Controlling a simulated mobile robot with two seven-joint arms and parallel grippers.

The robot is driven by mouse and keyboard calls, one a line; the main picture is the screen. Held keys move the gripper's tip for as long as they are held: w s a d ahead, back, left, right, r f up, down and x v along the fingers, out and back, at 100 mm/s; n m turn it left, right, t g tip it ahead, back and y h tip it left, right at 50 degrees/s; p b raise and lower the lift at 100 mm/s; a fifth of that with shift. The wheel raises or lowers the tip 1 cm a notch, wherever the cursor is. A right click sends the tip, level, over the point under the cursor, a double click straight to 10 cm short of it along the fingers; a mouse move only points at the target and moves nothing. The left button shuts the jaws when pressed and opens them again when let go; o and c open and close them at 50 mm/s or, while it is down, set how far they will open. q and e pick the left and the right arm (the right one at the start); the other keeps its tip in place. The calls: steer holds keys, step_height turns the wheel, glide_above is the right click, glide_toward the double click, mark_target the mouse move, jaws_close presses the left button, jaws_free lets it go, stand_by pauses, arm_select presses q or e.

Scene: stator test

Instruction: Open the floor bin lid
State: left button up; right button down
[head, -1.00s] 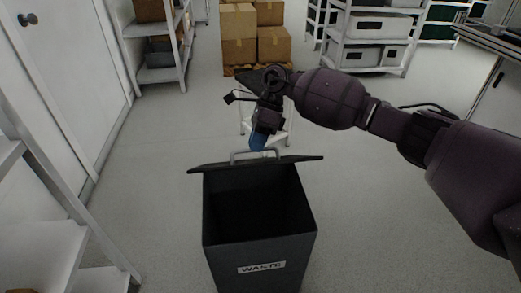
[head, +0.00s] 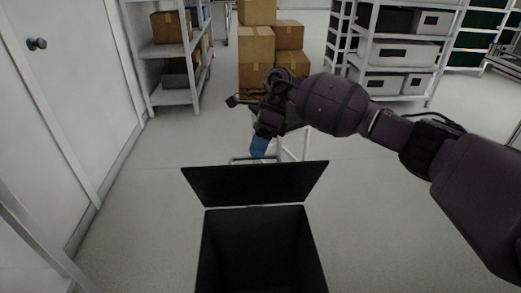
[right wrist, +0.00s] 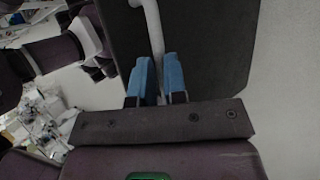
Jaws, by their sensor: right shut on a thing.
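The dark floor bin (head: 207,250) stands in the lower middle of the head view, its mouth open to me. Its lid (head: 255,184) is raised at the far rim, with its broad inner face toward me. The grey lid handle (head: 238,159) shows just above the lid's top edge. My right gripper (head: 259,147), with blue fingertips, is at this handle. In the right wrist view, the blue fingers (right wrist: 158,72) are shut on the pale handle bar (right wrist: 154,25), beside the dark lid (right wrist: 215,50). The gripper partly hides the handle. My left gripper is not in view.
A white stand (head: 292,145) is behind the lid. Cardboard boxes (head: 257,46) are stacked farther back. White shelves (head: 175,97) stand at the back left, and more shelves (head: 398,50) at the back right. A white door (head: 75,90) is at left. Floor left of the bin is clear.

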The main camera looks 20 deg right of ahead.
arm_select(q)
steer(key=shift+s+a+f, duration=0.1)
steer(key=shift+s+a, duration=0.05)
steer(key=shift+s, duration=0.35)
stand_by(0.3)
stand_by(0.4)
